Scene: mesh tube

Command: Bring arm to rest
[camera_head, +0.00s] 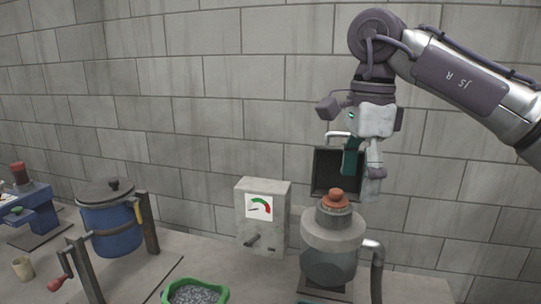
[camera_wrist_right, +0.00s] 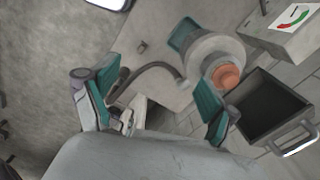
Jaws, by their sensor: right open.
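My right gripper (camera_head: 362,172) hangs from my right arm at the upper right of the head view, in the air in front of the block wall. Its teal-padded fingers also show in the right wrist view (camera_wrist_right: 155,105), spread wide with nothing between them. The knob also shows in the right wrist view (camera_wrist_right: 227,77), beyond one fingertip. My left gripper is in neither view.
A dark open box (camera_head: 322,176) with a metal handle is close behind the gripper. A grey gauge box (camera_head: 245,222) stands left of the vessel. A blue drum (camera_head: 112,230) in a cranked frame, a green bowl of grey granules (camera_head: 222,295) and a small cup (camera_head: 23,268) are farther left.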

